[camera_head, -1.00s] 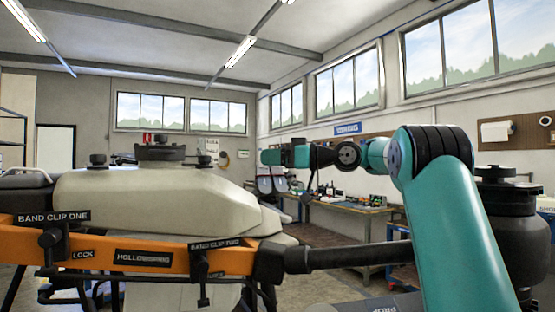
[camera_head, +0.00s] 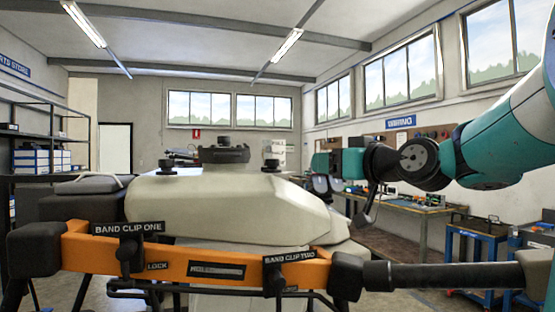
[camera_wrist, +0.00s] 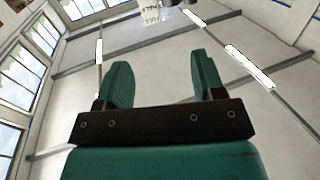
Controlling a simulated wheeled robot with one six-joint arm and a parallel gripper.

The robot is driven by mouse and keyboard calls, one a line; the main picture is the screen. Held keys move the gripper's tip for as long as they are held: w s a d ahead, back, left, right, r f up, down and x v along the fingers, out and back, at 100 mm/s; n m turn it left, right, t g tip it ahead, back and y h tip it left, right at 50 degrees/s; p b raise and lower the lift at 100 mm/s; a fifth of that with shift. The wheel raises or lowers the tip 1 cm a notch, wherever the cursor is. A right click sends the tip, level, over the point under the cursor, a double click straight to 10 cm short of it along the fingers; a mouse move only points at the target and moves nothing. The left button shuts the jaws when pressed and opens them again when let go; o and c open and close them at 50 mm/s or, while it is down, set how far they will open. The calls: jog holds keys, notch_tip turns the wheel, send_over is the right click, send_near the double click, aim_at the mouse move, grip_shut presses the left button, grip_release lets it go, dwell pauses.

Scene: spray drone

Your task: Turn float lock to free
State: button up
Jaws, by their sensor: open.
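The spray drone stands in front of me, with a cream tank (camera_head: 230,205) and an orange frame beam (camera_head: 85,252). The beam carries black clips labelled band clip one (camera_head: 128,255) and band clip two (camera_head: 276,278). A "LOCK" label (camera_head: 157,266) sits between them; no part is readably marked as the float lock. Dark round caps and a larger dark lid (camera_head: 223,156) top the tank. My gripper (camera_head: 320,160) is right of the lid, above the tank's right end, apart from the drone. In the wrist view its jaws (camera_wrist: 160,78) are open and empty, against the ceiling.
A black drone arm (camera_head: 440,275) sticks out right across the front. A workbench (camera_head: 420,207) and a blue trolley (camera_head: 475,250) stand at the right. Shelving (camera_head: 35,130) with boxes is at the left. Open air lies above the tank.

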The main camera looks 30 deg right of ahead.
aim_at(277, 161)
jog(key=w+p, duration=0.2)
jog(key=w, duration=0.3)
jog(key=w+a+p, duration=0.1)
jog(key=w+p, duration=0.1)
jog(key=w, duration=0.3)
jog(key=w+a+p, duration=0.1)
jog(key=w+p, duration=0.1)
jog(key=w, duration=0.3)
jog(key=shift+w+a+r, duration=0.15)
jog(key=shift+w+a, duration=0.1)
jog(key=shift+w+p, duration=0.4)
jog(key=shift+w, duration=0.15)
jog(key=c, duration=0.9)
jog(key=shift+d, duration=0.5)
jog(key=shift+a, duration=0.35)
jog(key=shift+c, duration=0.2)
